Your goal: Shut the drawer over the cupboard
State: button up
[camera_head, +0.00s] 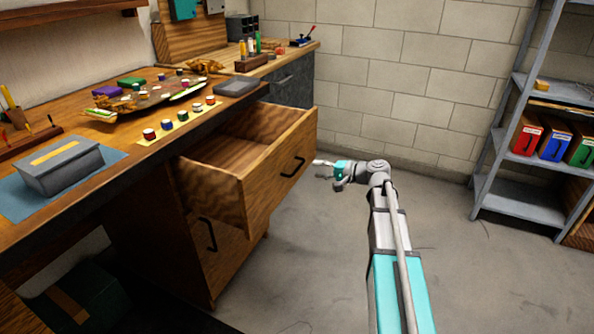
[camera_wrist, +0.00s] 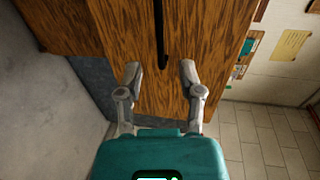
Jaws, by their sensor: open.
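The wooden drawer (camera_head: 250,185) stands pulled out from under the workbench, above the cupboard door (camera_head: 232,262). I see its bare inside and its front with a dark bar handle (camera_head: 292,167). My gripper (camera_head: 325,172) is open and empty, just to the right of the drawer front in the head view. In the wrist view, my gripper (camera_wrist: 160,72) has its fingers spread before the wood-grained drawer front (camera_wrist: 205,35). The dark handle (camera_wrist: 160,30) runs down the picture between and beyond the fingertips. I cannot tell whether a fingertip touches the wood.
The workbench (camera_head: 130,165) carries paint pots, a grey box (camera_head: 58,165) and tools. The cupboard door has its own dark handle (camera_head: 208,234). A grey metal shelf (camera_head: 518,190) with coloured binders stands at the right. The floor between is clear.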

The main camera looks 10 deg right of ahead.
aim_at(298, 168)
jog(key=shift+b+x, duration=0.65)
jog(key=shift+x, duration=3.25)
grip_shut()
jog(key=shift+a, duration=0.15)
